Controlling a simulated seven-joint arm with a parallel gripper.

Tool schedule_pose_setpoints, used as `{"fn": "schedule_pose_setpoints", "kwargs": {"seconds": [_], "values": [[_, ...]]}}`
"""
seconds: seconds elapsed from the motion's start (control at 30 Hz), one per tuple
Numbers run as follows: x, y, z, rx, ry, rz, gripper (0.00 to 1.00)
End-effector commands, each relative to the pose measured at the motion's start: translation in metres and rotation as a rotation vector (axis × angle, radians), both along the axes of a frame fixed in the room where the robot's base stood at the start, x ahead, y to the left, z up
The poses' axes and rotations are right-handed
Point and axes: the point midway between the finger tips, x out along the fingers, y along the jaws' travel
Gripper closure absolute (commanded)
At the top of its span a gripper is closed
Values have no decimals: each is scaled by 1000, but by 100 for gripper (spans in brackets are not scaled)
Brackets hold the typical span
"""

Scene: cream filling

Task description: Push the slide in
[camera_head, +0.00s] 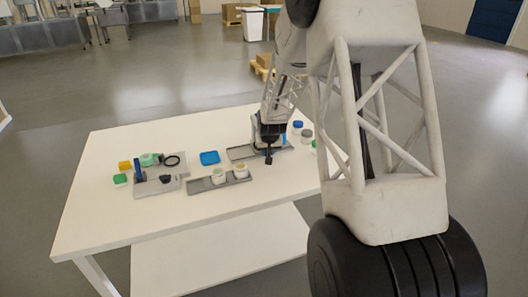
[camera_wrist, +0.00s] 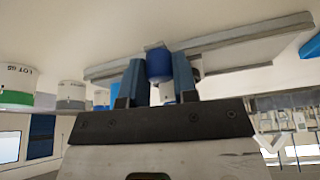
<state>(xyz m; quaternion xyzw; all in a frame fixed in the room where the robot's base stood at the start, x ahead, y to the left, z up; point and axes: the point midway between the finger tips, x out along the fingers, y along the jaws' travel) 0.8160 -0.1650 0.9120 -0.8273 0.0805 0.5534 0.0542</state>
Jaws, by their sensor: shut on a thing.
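My gripper (camera_head: 268,136) is over the right back part of the table, at a long grey tray-like piece (camera_head: 239,154). In the wrist view its two blue fingers stand on either side of a blue round knob (camera_wrist: 159,66), shut on it. The grey piece (camera_wrist: 225,50) lies just behind the knob in the wrist view. I cannot tell how the knob joins it, nor which part is the slide. A second long grey tray (camera_head: 203,186) with two small white cups (camera_head: 218,176) on it is nearer the front.
The white table (camera_head: 120,222) also carries a blue dish (camera_head: 209,157) and a grey fixture (camera_head: 165,185) with a blue upright at left. Several lidded jars (camera_head: 306,133) stand right of my gripper. They also show at left in the wrist view (camera_wrist: 18,85). The front strip is clear.

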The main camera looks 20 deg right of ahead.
Motion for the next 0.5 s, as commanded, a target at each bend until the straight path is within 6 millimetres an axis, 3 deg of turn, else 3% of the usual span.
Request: {"fn": "schedule_pose_setpoints", "kwargs": {"seconds": [0.17,0.2,0.33,0.5], "values": [[0,-5,1,-2,-2,-5,100],[0,-5,1,-2,-2,-5,68],[0,-4,1,-2,-2,-5,49],[0,-4,0,-1,-2,-4,47]]}}
